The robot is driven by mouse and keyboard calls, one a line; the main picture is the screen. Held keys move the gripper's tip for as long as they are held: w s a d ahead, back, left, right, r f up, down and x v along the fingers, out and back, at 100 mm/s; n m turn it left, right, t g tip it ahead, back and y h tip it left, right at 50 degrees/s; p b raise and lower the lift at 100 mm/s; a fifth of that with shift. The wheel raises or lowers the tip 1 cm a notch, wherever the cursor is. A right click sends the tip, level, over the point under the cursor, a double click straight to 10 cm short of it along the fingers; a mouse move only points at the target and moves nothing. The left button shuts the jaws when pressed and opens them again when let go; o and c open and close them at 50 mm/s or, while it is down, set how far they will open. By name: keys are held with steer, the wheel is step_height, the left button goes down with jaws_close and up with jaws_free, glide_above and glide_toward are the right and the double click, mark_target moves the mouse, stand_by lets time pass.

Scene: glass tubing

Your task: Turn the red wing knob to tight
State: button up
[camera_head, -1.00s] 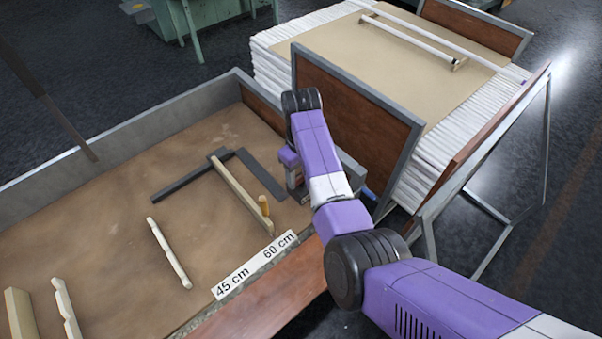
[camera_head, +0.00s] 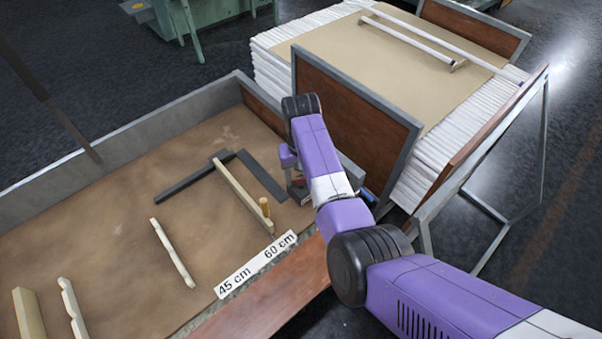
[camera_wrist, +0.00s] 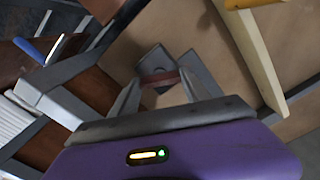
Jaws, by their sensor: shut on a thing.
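The red wing knob (camera_wrist: 158,79) shows in the wrist view as a short dull-red bar in front of a grey plate (camera_wrist: 152,60). My gripper (camera_wrist: 160,82) has its two grey fingers on either side of the knob, closed on its ends. In the head view my gripper (camera_head: 298,187) is small and partly hidden by my purple forearm, low beside the dark flat bar at the right end of the bench. A bit of red shows there, but the knob's angle cannot be told.
A white strip marked 45 cm and 60 cm (camera_head: 256,265) lines the bench front. A brown board in a grey frame (camera_head: 350,100) stands behind my arm. A blue-handled thing (camera_wrist: 28,50) shows in the wrist view.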

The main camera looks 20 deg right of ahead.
mark_target(301, 178)
steer(key=m+p, duration=0.1)
steer(key=m, duration=0.5)
steer(key=shift+r+m, duration=0.1)
steer(key=shift+m, duration=0.2)
steer(key=m, duration=0.5)
steer(key=shift+w+m+p, duration=0.1)
steer(key=shift+m+p, duration=0.3)
steer(key=o, duration=1.4)
steer(key=shift+r, duration=3.9)
